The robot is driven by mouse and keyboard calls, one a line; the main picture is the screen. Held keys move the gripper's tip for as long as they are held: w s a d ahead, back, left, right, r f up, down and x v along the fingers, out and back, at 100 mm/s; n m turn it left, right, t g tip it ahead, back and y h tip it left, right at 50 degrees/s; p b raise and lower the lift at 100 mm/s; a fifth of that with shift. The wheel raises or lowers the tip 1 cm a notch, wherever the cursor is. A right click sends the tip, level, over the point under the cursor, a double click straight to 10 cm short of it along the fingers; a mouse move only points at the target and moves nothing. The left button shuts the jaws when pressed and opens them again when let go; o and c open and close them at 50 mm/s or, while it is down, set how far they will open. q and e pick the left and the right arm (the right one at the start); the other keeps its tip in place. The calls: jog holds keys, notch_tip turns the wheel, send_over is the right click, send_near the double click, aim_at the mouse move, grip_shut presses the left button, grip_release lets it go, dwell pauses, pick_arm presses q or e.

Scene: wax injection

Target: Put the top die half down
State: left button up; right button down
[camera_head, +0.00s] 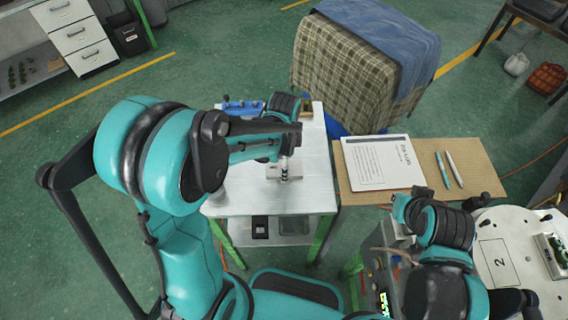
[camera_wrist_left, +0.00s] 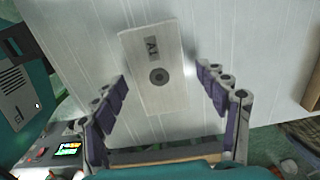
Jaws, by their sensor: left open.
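The top die half (camera_wrist_left: 153,65) is a pale rectangular plate marked "A1" with a dark round hole. It lies on the white table, slightly turned in the left wrist view. In the head view the die half (camera_head: 291,176) shows only in part beneath my left gripper (camera_head: 284,160). In the left wrist view my left gripper (camera_wrist_left: 163,92) is open, its two fingers spread on either side of the plate's near end and apart from it. I cannot tell whether another half lies underneath. The right arm is at the lower right of the head view; its fingers cannot be made out.
The white table (camera_head: 318,150) is mostly clear, with a blue item (camera_head: 244,107) at its back edge. A brown board (camera_head: 455,165) with a paper (camera_head: 383,163) and two pens adjoins it on the right. A round white table (camera_head: 520,240) stands further right.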

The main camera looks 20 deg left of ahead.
pick_arm(q)
notch_tip(320, 180, up, 10)
jog(key=p, duration=0.3)
jog(key=s+a+r+n+t, duration=0.4)
jog(key=s+r+n+t, duration=0.3)
jog(key=s+n, duration=0.3)
jog(key=n, duration=0.4)
jog(key=shift+s+a+n, duration=0.25)
jog(key=shift+a+n, duration=0.05)
jog(key=shift+f, duration=0.1)
notch_tip(320, 180, down, 7)
jog(key=b, duration=0.7)
